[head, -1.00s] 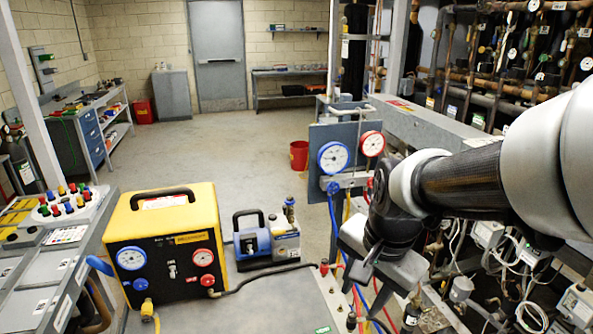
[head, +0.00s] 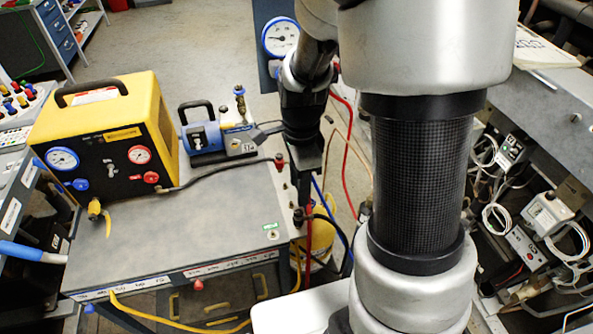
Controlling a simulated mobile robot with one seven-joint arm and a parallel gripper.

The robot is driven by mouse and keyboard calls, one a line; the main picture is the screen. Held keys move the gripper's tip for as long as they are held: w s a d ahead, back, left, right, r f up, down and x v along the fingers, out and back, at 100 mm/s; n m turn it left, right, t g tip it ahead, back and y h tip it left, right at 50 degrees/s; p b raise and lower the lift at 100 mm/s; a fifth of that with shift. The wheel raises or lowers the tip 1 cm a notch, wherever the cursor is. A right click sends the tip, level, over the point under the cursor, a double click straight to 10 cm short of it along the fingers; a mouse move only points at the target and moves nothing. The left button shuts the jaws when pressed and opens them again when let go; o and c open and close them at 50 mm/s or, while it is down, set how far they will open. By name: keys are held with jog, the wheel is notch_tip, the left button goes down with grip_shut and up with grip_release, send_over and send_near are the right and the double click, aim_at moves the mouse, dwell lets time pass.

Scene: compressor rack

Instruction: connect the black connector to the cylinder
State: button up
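My gripper (head: 298,185) points down at the right edge of the grey cart top. It is seen nearly edge-on, and its finger gap is hidden. A black hose runs from the yellow machine's red port to a small dark fitting with a reddish top (head: 280,160), just left of my gripper. Another dark fitting (head: 298,216) stands at the cart's right corner, below the fingers. I cannot tell which is the black connector, or whether my gripper touches either. A yellow-and-white rounded body (head: 320,262), perhaps the cylinder, stands low beside the cart, mostly hidden by hoses and my arm.
A yellow machine with gauges (head: 110,135) and a blue-grey pump (head: 218,135) stand on the cart top (head: 190,225). Red, blue and yellow hoses hang right of the cart. My arm blocks the centre right. White boxes and cables (head: 548,215) lie at right.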

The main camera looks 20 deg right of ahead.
aim_at(298, 212)
notch_tip(298, 212, down, 12)
jog(key=b, duration=0.9)
jog(key=shift+a+r, duration=0.1)
jog(key=c, duration=0.9)
jog(key=shift+r, duration=0.1)
jog(key=shift+r+p, duration=1.2)
jog(key=shift+r, duration=0.3)
